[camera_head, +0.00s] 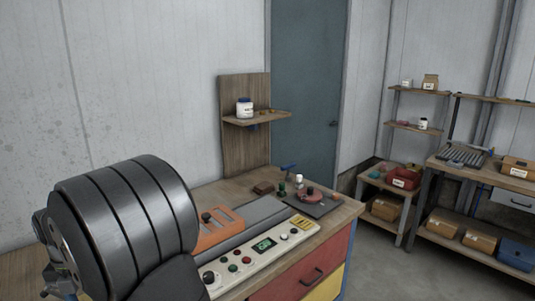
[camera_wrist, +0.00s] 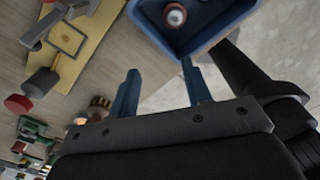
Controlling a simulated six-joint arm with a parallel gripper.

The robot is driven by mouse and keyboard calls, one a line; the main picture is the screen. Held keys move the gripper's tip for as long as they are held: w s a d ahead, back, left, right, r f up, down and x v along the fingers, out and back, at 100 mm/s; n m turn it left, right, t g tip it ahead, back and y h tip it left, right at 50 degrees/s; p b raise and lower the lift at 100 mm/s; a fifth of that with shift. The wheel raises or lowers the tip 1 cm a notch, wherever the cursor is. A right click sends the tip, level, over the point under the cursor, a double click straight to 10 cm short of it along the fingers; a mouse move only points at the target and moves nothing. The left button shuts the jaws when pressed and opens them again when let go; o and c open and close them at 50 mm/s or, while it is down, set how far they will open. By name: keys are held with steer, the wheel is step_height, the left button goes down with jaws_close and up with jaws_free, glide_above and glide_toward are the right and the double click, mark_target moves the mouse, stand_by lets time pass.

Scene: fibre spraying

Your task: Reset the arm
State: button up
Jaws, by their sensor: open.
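My gripper shows in the wrist view (camera_wrist: 160,85), with two blue fingers spread apart and nothing between them. Below the fingers are a wooden surface and pale floor. In the head view a large dark ribbed part of my arm fills the lower left, and the gripper's fingers cannot be made out there.
The workbench (camera_head: 345,208) holds a control panel (camera_head: 262,248), an orange part (camera_head: 215,230) and small tools. A wooden shelf (camera_head: 262,117) with a white jar (camera_head: 244,107) stands behind. A blue tray (camera_wrist: 218,38) holding a round red-and-white item lies near my fingers. Racks stand at right.

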steer(key=s+a+f+n, duration=0.1)
steer(key=s+a+f, duration=0.1)
steer(key=s+a, duration=0.2)
steer(key=s+a+f, duration=0.2)
steer(key=s+a, duration=0.2)
steer(key=s, duration=0.2)
steer(key=s+a+f+n, duration=0.1)
steer(key=s+a+f, duration=0.2)
steer(key=s+a, duration=0.2)
steer(key=shift+n, duration=0.3)
step_height(320, 180, down, 3)
steer(key=shift+r, duration=0.2)
steer(key=shift+f, duration=0.7)
steer(key=shift+o, duration=0.2)
